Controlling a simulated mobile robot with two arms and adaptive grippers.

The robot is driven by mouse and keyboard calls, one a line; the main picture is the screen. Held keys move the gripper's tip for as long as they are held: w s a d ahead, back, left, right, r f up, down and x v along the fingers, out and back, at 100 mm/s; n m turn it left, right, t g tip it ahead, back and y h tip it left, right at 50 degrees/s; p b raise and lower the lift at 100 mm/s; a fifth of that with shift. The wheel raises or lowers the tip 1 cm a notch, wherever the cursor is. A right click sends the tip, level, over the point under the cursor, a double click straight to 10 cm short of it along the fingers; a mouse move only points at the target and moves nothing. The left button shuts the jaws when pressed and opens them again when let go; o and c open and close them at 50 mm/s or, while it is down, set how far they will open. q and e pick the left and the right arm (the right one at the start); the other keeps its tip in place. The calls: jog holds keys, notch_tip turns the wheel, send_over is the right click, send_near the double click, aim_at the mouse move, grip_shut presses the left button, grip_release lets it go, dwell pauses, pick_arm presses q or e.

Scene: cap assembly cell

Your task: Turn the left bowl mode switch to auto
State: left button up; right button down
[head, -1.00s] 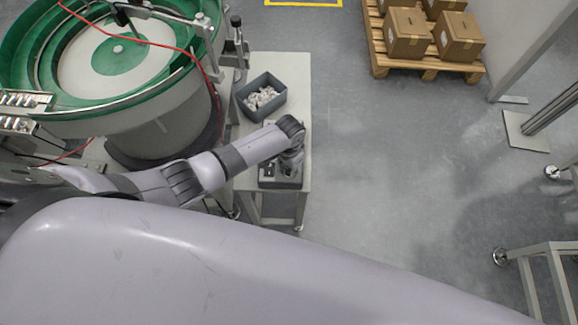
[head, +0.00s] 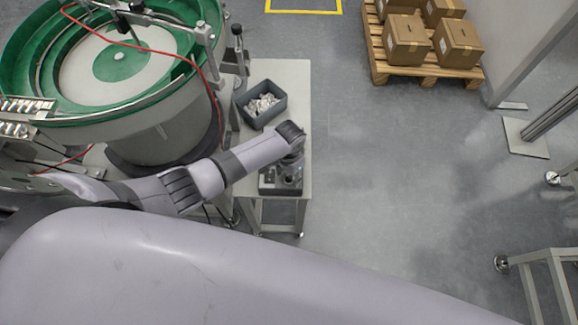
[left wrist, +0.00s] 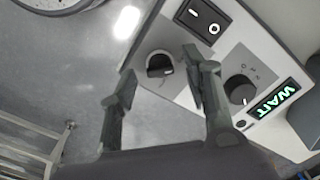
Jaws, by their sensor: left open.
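My left gripper (left wrist: 159,62) is open and empty in the left wrist view, with its two fingertips on either side of a dark round knob (left wrist: 159,66) on the control box face. I cannot tell whether they touch it. A second black knob (left wrist: 240,90) with small marks around it sits to the right, beyond the right finger.
A black rocker switch (left wrist: 203,19) and a lit display reading WAIT (left wrist: 275,101) are on the same box. A grey bin of pale parts (head: 262,104) stands behind it on the table. The green bowl feeder (head: 120,70) is at left. Open floor lies right.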

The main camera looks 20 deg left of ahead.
aim_at(289, 177)
pick_arm(q)
notch_tip(289, 177, up, 12)
jog(key=shift+f, duration=0.25)
dwell(0.6)
